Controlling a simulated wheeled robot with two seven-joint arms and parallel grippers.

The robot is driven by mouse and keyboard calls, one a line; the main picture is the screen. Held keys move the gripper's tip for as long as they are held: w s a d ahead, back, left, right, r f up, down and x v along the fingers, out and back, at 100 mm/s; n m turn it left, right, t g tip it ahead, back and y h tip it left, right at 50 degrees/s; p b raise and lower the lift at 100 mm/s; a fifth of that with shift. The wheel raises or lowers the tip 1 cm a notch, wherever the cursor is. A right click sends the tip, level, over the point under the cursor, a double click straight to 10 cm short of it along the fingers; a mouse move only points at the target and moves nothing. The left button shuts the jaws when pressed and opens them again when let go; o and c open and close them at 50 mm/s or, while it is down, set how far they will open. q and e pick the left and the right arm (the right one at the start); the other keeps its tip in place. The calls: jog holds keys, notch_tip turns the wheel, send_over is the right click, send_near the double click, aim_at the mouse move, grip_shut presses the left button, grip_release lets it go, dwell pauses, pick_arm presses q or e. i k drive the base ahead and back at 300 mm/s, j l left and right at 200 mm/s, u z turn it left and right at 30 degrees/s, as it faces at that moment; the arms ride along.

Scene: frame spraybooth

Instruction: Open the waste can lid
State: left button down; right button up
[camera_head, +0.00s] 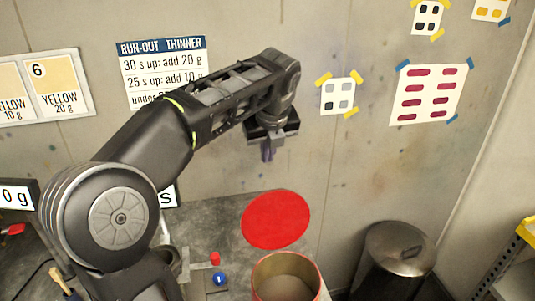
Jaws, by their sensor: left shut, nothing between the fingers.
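A round red lid (275,219) stands raised behind a red-rimmed can (287,261) at the bottom centre. The can's mouth is uncovered and its pale inside shows; its lower part is cut off by the frame edge. Whether the lid is joined to the can by a hinge cannot be seen. My left gripper (268,154) points down, shut and empty, above the lid and apart from it in the picture. My right gripper is out of view.
A grey metal bin (395,255) with a domed top stands in the right corner. Small red (215,258) and blue (219,279) items sit on the bench left of the can. Yellow shelving edges in at right. The wall behind carries cards and a thinner sign (163,70).

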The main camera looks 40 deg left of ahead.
aim_at(275, 219)
jog(key=k+l, duration=0.2)
jog(key=l, duration=0.2)
jog(key=k+l, duration=0.2)
jog(key=l, duration=0.15)
jog(key=k+l, duration=0.25)
jog(key=l, duration=0.15)
